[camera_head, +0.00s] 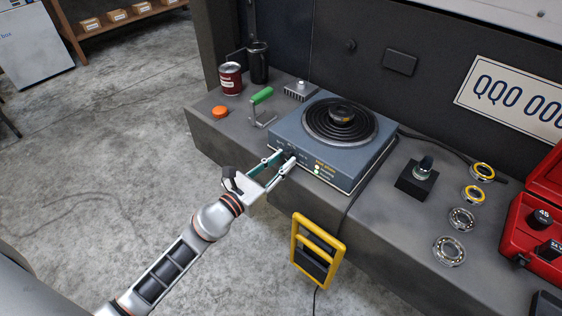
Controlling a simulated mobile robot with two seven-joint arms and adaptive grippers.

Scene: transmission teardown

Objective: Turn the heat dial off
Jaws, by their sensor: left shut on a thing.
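A blue-grey hot plate (368,162) with a black coil burner (322,126) stands on the dark bench. A ring-shaped part sits on the middle of the coil. The heat dial (290,154) is a small dark knob on the hot plate's front face, at its left end. My left gripper (284,158) reaches in from the lower left and is shut on the heat dial. Its fingers hide part of the dial, and I cannot tell the dial's setting. Small lit marks show on the front face right of the dial. My right gripper is not in view.
A green-handled tool (262,96), an orange cap (220,111), a red can (230,79) and a black cup (258,64) stand left of the hot plate. Bearings (449,251) and a red case (546,215) lie right. A yellow frame (296,240) hangs at the bench front.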

